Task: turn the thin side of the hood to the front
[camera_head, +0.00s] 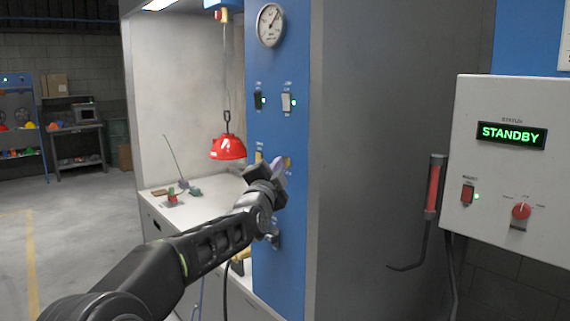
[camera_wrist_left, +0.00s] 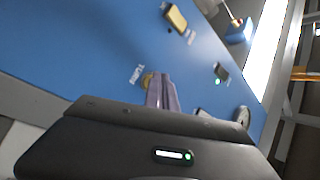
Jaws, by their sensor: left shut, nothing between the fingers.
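The red hood (camera_head: 228,147) hangs from a cable above the white worktop in the booth, left of the blue panel. It is small in the head view, and I cannot tell which side of it is the thin one. My left gripper (camera_head: 279,168) is in front of the blue panel (camera_head: 278,122), right of and a little lower than the hood. Its fingers are shut and empty. In the left wrist view the shut fingers (camera_wrist_left: 160,90) are close to a yellowish control (camera_wrist_left: 147,80) on the panel; I cannot tell whether they touch. My right gripper is out of view.
Rocker switches (camera_head: 288,102) and a round gauge (camera_head: 270,25) are higher on the panel. A yellow switch (camera_wrist_left: 176,18) shows in the wrist view. Small items (camera_head: 172,196) lie on the worktop (camera_head: 203,213). A STANDBY box (camera_head: 510,165) is at right. Open floor lies at left.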

